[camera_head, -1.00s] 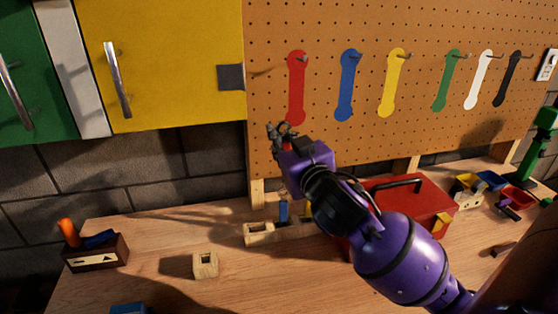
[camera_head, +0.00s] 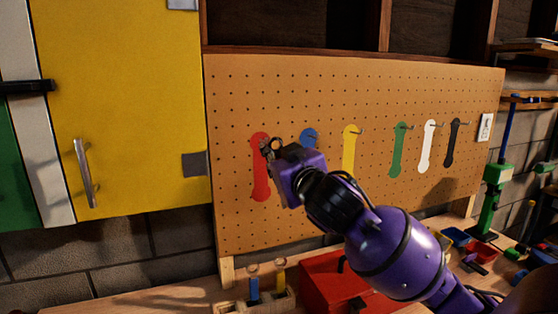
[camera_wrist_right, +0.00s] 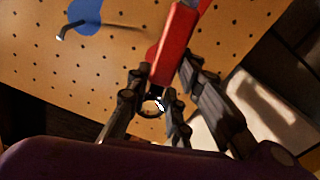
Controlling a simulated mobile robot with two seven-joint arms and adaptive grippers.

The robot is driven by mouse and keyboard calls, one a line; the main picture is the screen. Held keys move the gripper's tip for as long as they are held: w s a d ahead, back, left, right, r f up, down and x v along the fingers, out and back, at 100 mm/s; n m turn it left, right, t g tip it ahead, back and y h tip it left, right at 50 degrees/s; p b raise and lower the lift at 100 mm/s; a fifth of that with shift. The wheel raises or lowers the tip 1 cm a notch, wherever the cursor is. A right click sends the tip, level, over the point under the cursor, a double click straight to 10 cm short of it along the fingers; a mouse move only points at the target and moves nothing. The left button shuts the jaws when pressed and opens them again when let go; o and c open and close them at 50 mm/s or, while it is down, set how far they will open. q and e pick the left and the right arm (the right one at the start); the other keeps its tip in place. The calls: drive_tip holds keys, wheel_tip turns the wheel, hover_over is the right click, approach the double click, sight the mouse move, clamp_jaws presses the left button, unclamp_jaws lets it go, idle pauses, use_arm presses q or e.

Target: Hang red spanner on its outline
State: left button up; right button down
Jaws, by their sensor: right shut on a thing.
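My right gripper (camera_head: 268,148) is raised in front of the pegboard, over the upper right part of the red outline (camera_head: 261,185). In the right wrist view it (camera_wrist_right: 150,105) is shut on the red spanner (camera_wrist_right: 176,45), whose red shaft runs up between the fingers. A metal ring end shows low between the fingers. In the head view the spanner is hard to tell from the red outline behind it. The red outline's hook cannot be made out behind the gripper. I cannot tell whether the spanner touches the board. My left gripper is not in view.
The blue outline (camera_head: 309,135) is partly behind my right gripper; its hook (camera_wrist_right: 68,31) sticks out in the wrist view. Yellow (camera_head: 349,150), green, white and black outlines follow to the right. Below are a wooden rack (camera_head: 283,304) with blue and yellow spanners and a red toolbox (camera_head: 325,285).

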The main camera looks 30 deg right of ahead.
drive_tip(key=f+x, duration=0.1)
drive_tip(key=x, duration=0.6)
drive_tip(key=shift+w+f, duration=0.3)
drive_tip(key=shift+w, duration=0.05)
idle(0.4)
idle(0.6)
drive_tip(key=c, duration=1.5)
unclamp_jaws()
drive_tip(key=shift+f, duration=0.1)
